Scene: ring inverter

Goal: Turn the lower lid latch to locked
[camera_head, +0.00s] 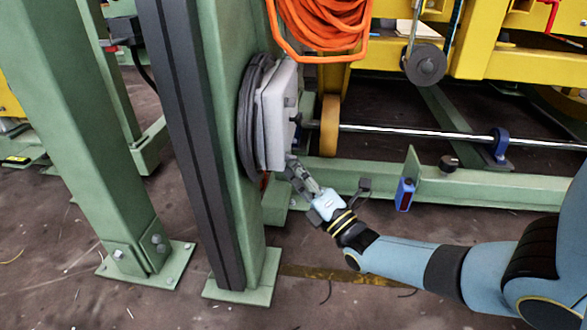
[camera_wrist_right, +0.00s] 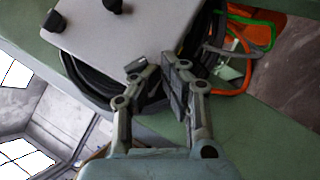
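A pale grey box (camera_head: 275,115) with a lid is mounted on the side of the green post. It also shows in the right wrist view (camera_wrist_right: 125,35). Dark knobs stick out of its face: one (camera_wrist_right: 54,20) near a corner and another (camera_wrist_right: 113,6) at the top edge of the wrist view. I cannot tell which is the lower latch or how it is turned. My right gripper (camera_head: 292,163) is just below the box's bottom edge in the head view. In the wrist view its fingers (camera_wrist_right: 162,75) are close together with nothing seen between them, apart from both knobs. My left gripper is not in view.
Black cable (camera_head: 250,115) is coiled behind the box. The green post (camera_head: 225,60) stands left of it. An orange hose coil (camera_head: 325,20) hangs above right. A steel shaft (camera_head: 415,135) and a green beam (camera_head: 480,183) lie to the right. The floor in front is mostly clear.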

